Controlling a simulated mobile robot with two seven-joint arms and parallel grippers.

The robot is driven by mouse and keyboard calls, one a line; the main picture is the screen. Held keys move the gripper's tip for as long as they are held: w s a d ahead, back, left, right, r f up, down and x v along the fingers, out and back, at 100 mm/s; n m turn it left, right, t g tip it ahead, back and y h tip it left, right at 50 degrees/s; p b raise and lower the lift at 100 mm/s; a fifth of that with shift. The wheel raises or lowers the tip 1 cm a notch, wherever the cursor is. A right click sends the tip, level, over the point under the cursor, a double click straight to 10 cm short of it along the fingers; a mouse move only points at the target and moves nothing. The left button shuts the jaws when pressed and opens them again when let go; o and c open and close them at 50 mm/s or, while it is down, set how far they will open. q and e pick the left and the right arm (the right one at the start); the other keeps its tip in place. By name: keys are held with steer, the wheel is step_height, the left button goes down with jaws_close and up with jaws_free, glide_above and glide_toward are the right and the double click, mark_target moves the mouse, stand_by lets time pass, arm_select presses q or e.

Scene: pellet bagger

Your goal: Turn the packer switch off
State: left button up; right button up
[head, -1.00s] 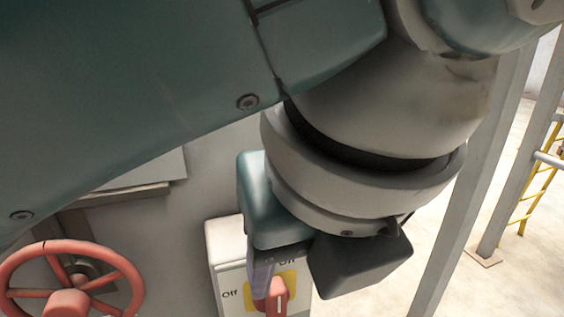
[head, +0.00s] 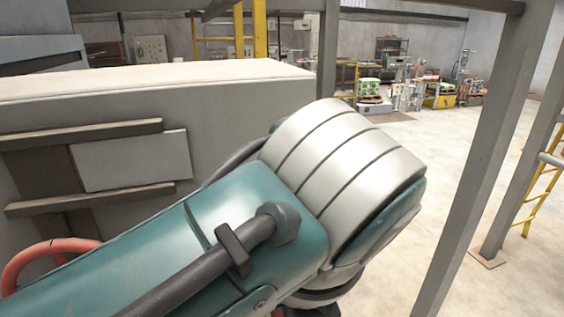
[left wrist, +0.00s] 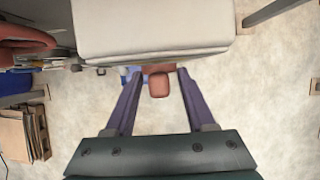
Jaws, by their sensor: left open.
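In the left wrist view, the packer switch's white box (left wrist: 150,28) fills the upper middle. Its red handle (left wrist: 159,86) stands out from the box between the two purple fingers of my left gripper (left wrist: 160,74). The fingers are open, with a visible gap on each side of the handle. The switch's labels do not show now, so I cannot tell its setting. In the head view, my left arm covers the switch box and nearly all of the gripper. My right gripper is in neither view.
A red handwheel (head: 45,258) is partly hidden behind my arm at the lower left. A grey machine wall (head: 240,105) with a pale top stands behind the arm. A grey post (head: 480,160) and a yellow ladder (head: 540,190) stand at the right, with open floor between and beyond.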

arm_select(q)
steer(key=shift+c, duration=0.3)
jaws_close()
stand_by(0.3)
steer(key=h, duration=0.1)
steer(key=t+h, duration=0.1)
steer(key=h, duration=0.1)
steer(key=shift+s+a+n+h, duration=0.1)
steer(key=shift+a+n+h, duration=0.2)
steer(key=shift+n, duration=0.1)
steer(key=shift+a+f+n+t+h+b, duration=0.1)
steer(key=shift+f+n+t+h+b, duration=0.2)
steer(key=shift+t+h+b, duration=0.5)
steer(key=shift+a+f+n+t+h+b, duration=0.1)
steer(key=shift+n+t+h+b, duration=0.6)
steer(key=shift+h+b, duration=1.7)
steer(key=shift+a+f+n+t+h+b, duration=0.25)
steer(key=shift+t+h+b, duration=0.75)
steer(key=shift+b, duration=2.9)
steer(key=shift+d+n+t+h+b, duration=0.15)
steer(key=shift+n+t+h+b, duration=0.65)
steer(key=shift+h+b, duration=1.6)
steer(key=shift+y+b, duration=0.75)
steer(key=shift+y, duration=0.05)
